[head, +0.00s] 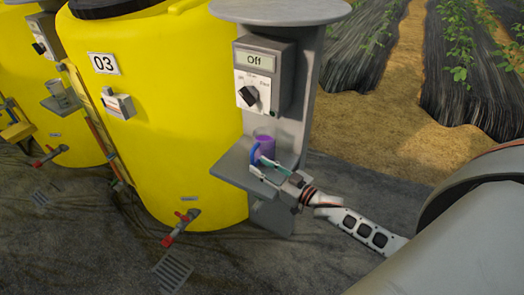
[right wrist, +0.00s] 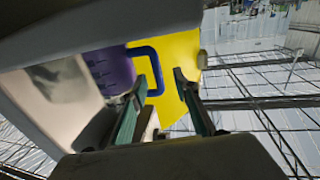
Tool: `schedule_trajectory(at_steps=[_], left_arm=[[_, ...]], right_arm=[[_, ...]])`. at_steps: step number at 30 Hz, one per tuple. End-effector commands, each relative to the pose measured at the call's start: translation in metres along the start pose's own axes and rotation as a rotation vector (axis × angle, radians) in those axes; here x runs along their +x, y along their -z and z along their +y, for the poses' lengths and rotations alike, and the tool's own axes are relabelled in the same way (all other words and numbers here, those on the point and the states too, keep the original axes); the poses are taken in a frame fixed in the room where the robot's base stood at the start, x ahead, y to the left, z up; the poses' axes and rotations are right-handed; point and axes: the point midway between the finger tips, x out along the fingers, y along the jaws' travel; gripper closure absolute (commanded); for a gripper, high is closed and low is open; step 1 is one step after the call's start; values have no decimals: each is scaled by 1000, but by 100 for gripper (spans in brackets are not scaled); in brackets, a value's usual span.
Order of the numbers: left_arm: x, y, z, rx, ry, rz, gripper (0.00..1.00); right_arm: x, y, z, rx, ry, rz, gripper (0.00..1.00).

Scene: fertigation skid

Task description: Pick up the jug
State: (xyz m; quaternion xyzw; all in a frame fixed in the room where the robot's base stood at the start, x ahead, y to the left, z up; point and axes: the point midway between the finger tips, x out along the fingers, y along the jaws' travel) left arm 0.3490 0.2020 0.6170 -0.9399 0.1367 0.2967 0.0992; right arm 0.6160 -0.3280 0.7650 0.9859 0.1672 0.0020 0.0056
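The jug (head: 264,146) is clear with purple contents and a blue handle. It stands upright on the grey shelf (head: 232,166) of the control post, with its handle toward the left front. My right gripper (head: 260,163) is at the shelf, close in front of the jug. In the right wrist view, the jug (right wrist: 108,70) is on the left and its blue handle reaches between the spread fingers of my right gripper (right wrist: 160,78). The fingers are open; I cannot tell whether either touches the handle. My left gripper is not in view.
A grey control box (head: 265,75) reading "Off" with a black knob hangs above the jug. A big yellow tank (head: 170,120) marked 03 stands left of the post, with a red-handled tap (head: 181,228) low down. Bare ground and crop rows lie to the right.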

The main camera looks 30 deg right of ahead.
Motion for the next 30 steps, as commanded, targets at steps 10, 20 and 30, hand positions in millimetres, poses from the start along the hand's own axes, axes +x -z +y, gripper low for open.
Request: schedule_trajectory(at_steps=[10,20,30], left_arm=[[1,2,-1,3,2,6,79],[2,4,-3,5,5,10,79],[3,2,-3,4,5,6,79]], right_arm=[[44,1,4,0,0,-1,70],[50,1,4,0,-1,-2,72],[50,3,4,-1,0,2,100]])
